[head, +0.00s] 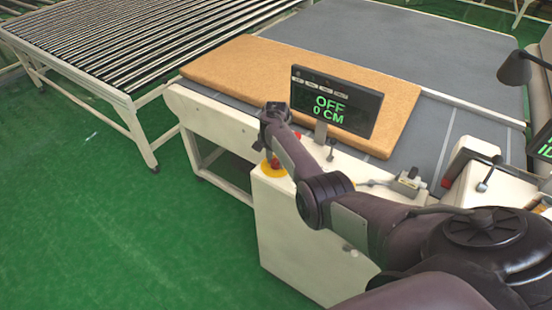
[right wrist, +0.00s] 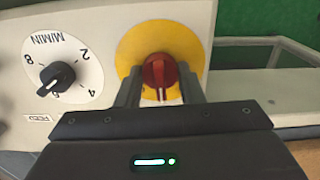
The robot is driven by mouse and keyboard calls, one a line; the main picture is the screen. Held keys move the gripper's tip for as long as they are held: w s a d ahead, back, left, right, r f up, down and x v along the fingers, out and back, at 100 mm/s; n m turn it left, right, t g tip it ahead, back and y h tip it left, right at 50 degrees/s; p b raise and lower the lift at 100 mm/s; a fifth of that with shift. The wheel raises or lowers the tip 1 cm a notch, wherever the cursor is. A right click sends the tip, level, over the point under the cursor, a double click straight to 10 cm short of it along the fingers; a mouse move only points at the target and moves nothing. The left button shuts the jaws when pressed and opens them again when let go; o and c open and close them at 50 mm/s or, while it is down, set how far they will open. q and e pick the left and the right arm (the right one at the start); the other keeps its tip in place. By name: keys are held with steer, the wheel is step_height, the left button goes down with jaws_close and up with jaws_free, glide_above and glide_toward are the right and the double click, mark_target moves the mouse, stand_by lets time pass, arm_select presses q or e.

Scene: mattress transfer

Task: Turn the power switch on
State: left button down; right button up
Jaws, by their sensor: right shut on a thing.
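The power switch is a red knob on a round yellow plate, on top of the white control cabinet. In the right wrist view the red knob (right wrist: 159,72) stands between my two fingertips, with the yellow plate (right wrist: 135,45) around it. My right gripper (right wrist: 160,88) is shut on the red knob. In the head view my right gripper (head: 269,146) reaches down onto the switch from above and partly hides it; the yellow plate (head: 268,172) shows below. A dark display (head: 335,103) reads OFF and 0 CM in green. My left gripper is not in view.
A speed dial (right wrist: 62,70) with a black knob sits beside the switch in the right wrist view. A tan mattress (head: 225,75) lies on the grey conveyor (head: 440,45) behind the display. A roller table (head: 130,40) stands at the left. Green floor is clear at the front left.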

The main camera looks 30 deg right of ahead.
steer(key=m, duration=0.4)
steer(key=shift+m, duration=0.4)
steer(key=m+b, duration=0.1)
steer(key=m, duration=0.3)
steer(key=shift+m, duration=0.3)
steer(key=o, duration=1)
step_height(320, 180, up, 8)
steer(key=shift+f+p, duration=0.1)
steer(key=shift+p, duration=0.3)
